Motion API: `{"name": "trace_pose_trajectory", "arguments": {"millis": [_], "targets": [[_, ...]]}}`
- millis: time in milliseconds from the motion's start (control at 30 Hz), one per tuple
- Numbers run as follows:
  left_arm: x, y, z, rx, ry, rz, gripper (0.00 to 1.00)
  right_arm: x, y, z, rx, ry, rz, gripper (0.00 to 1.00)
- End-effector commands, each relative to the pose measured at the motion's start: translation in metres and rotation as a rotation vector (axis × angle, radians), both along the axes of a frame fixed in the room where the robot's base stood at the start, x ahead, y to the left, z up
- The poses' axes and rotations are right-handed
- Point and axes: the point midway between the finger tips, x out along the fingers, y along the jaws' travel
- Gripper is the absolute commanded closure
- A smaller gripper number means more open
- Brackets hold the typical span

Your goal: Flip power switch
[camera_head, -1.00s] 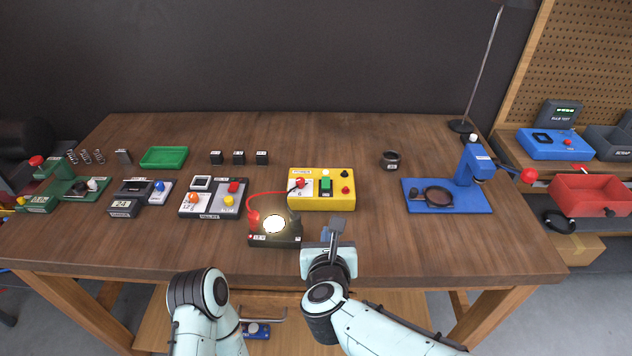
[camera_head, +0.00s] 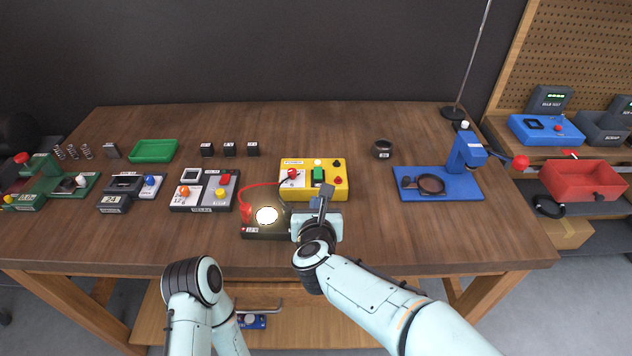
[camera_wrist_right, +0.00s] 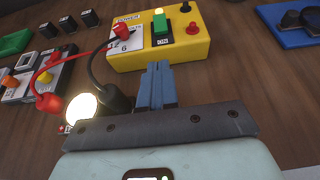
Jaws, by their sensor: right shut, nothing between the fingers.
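The yellow power box (camera_head: 298,195) stands near the middle of the table. Its green switch (camera_head: 318,175) is on the top face, with an "ON" label in front of it in the right wrist view. The switch also shows there (camera_wrist_right: 160,24). My right gripper (camera_head: 324,191) is shut and empty. Its blue fingertips (camera_wrist_right: 157,66) point at the box and lie just in front of its near side, apart from the switch in the wrist view. My left arm shows at the bottom, but its gripper is not in view.
A black lamp block with a glowing round lamp (camera_head: 267,216) sits left of my right gripper. A red cable (camera_head: 257,186) and a black cable (camera_wrist_right: 98,70) run from it to the box. A blue stand (camera_head: 455,188) is at right; the table behind the box is clear.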

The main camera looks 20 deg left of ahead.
Motion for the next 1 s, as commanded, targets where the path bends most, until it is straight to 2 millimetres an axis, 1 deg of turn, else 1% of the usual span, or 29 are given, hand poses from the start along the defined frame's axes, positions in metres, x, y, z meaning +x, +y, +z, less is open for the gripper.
{"name": "trace_pose_trajectory", "arguments": {"millis": [33,167,300,400,567,867,933,1000], "targets": [[0.001,0.0,0.003,0.0,-0.001,0.0,1.0,0.011,0.003,-0.005,-0.004,0.001,-0.001,1.0],[0.002,0.0,0.007,0.0,-0.003,0.0,1.0,0.035,0.01,-0.014,-0.003,-0.001,-0.001,1.0],[0.007,0.0,0.021,0.001,-0.008,0.001,1.0,0.056,0.016,-0.008,-0.002,-0.004,0.001,1.0],[0.009,0.0,0.026,0.001,-0.011,0.0,1.0,0.066,0.019,-0.007,-0.002,-0.001,0.001,1.0],[0.01,0.0,0.029,0.0,-0.012,0.0,1.0,0.072,0.021,-0.007,0.0,0.0,0.0,1.0],[0.01,0.0,0.029,0.001,-0.011,0.0,1.0,0.072,0.021,-0.008,0.0,0.0,0.001,1.0],[0.011,0.0,0.031,0.0,-0.012,0.0,1.0,0.072,0.021,-0.007,-0.002,0.004,0.0,1.0],[0.014,0.0,0.038,0.0,-0.016,0.0,1.0,0.073,0.02,-0.006,-0.005,0.014,-0.001,1.0]]}}
